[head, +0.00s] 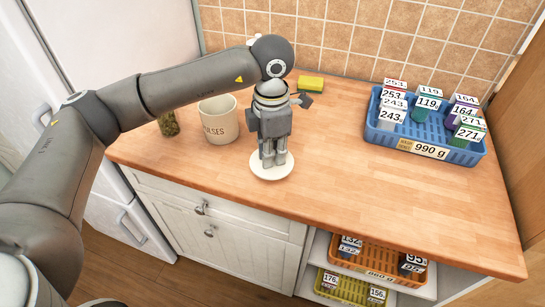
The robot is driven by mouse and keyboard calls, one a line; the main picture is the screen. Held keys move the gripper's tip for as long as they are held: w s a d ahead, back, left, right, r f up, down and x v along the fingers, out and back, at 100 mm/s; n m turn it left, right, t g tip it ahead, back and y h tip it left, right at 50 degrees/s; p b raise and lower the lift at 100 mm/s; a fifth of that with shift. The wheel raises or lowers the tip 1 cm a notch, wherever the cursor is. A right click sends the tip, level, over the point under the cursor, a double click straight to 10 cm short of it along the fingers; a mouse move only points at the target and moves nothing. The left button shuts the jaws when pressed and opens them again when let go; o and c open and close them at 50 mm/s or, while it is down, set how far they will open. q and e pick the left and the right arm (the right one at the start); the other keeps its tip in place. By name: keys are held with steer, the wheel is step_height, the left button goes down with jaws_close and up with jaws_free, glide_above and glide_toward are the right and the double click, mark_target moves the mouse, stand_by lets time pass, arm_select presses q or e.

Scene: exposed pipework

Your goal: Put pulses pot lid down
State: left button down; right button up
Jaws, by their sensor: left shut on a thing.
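The pulses pot (219,120) is a cream pot marked "PULSES", standing open-topped on the wooden counter. Its lid (272,170), a round white disc, is at my left gripper (272,160), to the right of the pot and near the counter's front edge. The gripper points down and is shut on the lid's top, where the fingers hide the middle of it. I cannot tell whether the lid touches the counter. My right gripper is not in view.
A dark green jar (168,123) stands left of the pot. A yellow sponge (311,83) lies behind the gripper. A blue basket (425,142) with several labelled packs is at the right. The counter (370,205) is clear at the front right. Orange and yellow baskets sit on shelves below.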

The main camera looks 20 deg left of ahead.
arm_select(q)
steer(key=shift+w+f, duration=0.25)
steer(key=shift+w+a+f, duration=0.1)
steer(key=shift+w+f, duration=0.1)
steer(key=shift+f, duration=0.1)
steer(key=f+p, duration=0.1)
steer(key=f, duration=0.2)
steer(key=shift+w+a+p, duration=0.1)
steer(key=shift+w+p, duration=0.1)
steer(key=shift+p, duration=0.15)
steer(key=shift+f, duration=0.3)
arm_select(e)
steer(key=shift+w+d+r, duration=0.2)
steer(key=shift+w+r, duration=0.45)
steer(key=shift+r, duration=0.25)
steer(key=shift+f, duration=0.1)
arm_select(q)
steer(key=shift+f+b, duration=0.2)
steer(key=shift+b, duration=0.15)
steer(key=c, duration=1.4)
jaws_free()
steer(key=shift+r, duration=0.1)
steer(key=shift+c, duration=0.2)
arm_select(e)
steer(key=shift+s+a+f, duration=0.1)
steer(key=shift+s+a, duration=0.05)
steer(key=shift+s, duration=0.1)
